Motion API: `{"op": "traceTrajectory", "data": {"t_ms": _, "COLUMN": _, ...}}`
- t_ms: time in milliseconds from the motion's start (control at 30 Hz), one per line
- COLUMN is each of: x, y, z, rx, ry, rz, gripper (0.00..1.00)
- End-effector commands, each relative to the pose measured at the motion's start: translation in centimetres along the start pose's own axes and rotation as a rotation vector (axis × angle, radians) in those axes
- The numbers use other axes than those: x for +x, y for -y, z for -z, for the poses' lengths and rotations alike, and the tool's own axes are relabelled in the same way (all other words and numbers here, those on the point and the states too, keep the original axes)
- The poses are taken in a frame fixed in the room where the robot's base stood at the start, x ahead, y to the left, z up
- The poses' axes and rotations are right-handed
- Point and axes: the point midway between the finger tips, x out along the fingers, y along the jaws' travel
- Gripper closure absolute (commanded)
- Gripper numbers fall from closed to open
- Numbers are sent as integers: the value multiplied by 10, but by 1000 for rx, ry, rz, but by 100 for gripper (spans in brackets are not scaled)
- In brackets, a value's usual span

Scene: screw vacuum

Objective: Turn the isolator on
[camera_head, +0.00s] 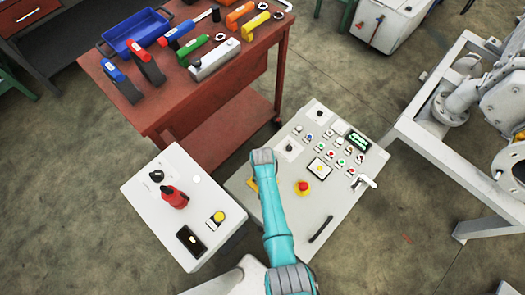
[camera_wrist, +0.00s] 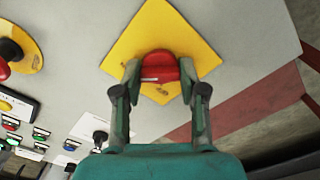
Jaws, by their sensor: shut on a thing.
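The isolator is a red knob (camera_wrist: 158,66) on a yellow diamond-shaped plate (camera_wrist: 172,27), set on the panel face. My gripper (camera_wrist: 160,74) has one finger on each side of the knob and is shut on it. The white mark on the knob lies crosswise between the fingers in the wrist view. In the head view only an edge of the yellow plate (camera_head: 252,185) shows beside my teal arm; the arm hides the knob and my fingers there.
The grey control panel (camera_head: 334,205) carries a red emergency stop (camera_head: 303,187), several buttons and a lit green display (camera_head: 357,141).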

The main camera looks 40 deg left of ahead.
Motion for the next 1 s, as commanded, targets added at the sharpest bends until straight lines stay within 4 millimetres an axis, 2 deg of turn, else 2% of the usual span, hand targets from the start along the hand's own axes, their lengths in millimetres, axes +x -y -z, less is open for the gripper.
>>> {"op": "traceTrajectory", "data": {"t_ms": 33, "x": 0, "y": 0, "z": 0, "rx": 1, "ry": -1, "rz": 0, "gripper": 93}}
{"op": "traceTrajectory", "data": {"t_ms": 67, "x": 0, "y": 0, "z": 0, "rx": 1, "ry": -1, "rz": 0, "gripper": 51}}
{"op": "traceTrajectory", "data": {"t_ms": 133, "x": 0, "y": 0, "z": 0, "rx": 1, "ry": -1, "rz": 0, "gripper": 34}}
{"op": "traceTrajectory", "data": {"t_ms": 567, "x": -6, "y": 0, "z": 0, "rx": 0, "ry": -1, "rz": 0, "gripper": 33}}
{"op": "traceTrajectory", "data": {"t_ms": 767, "x": -31, "y": 0, "z": 1, "rx": 0, "ry": -4, "rz": 1, "gripper": 33}}
{"op": "traceTrajectory", "data": {"t_ms": 1000, "x": -78, "y": 0, "z": 1, "rx": 0, "ry": -4, "rz": 1, "gripper": 33}}
